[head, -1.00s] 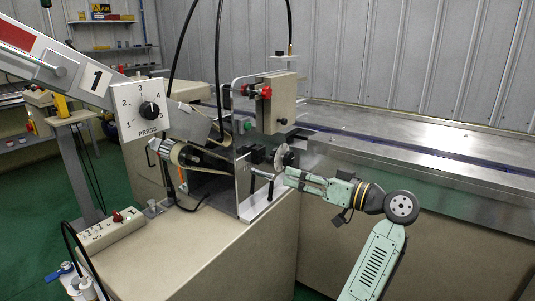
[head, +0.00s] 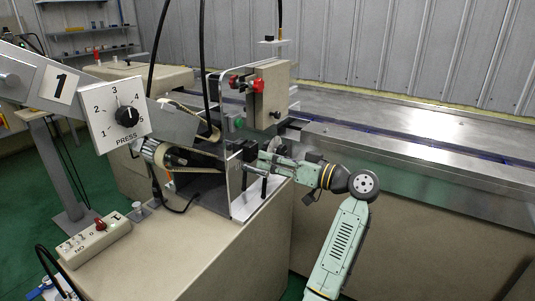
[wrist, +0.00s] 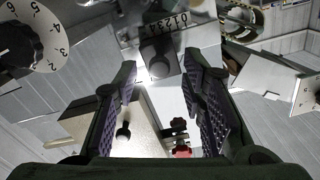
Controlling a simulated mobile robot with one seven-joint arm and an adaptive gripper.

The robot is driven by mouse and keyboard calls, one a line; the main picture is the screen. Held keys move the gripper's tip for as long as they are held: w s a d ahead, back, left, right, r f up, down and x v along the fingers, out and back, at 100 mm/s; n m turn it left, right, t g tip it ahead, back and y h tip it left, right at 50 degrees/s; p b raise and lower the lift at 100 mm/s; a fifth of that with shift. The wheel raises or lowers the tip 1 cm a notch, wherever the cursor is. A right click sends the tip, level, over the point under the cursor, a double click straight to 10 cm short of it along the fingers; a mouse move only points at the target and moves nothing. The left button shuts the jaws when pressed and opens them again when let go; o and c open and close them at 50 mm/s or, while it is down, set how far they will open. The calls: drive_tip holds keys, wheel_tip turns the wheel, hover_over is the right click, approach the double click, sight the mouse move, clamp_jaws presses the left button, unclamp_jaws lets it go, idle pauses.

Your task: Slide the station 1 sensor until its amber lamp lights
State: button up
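My gripper (head: 266,162) is at the right side of the station 1 machine, beside a metal bracket (head: 243,196). In the wrist view my gripper (wrist: 161,72) is open, with its two dark padded fingers apart. A grey block with a round dark knob (wrist: 162,65) shows between and just beyond the fingertips, below a numbered scale (wrist: 170,22). It may be the sensor; I cannot tell for sure. I see no contact between fingers and block. In the head view my gripper covers much of this spot. No lit amber lamp can be made out.
A box with red knobs (head: 270,95) is above my gripper. A switch box (head: 95,239) lies on the cabinet top (head: 195,255). A long metal bench (head: 420,165) extends right.

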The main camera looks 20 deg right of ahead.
drive_tip(key=shift+x, duration=0.85)
drive_tip(key=shift+c, duration=0.2)
clamp_jaws()
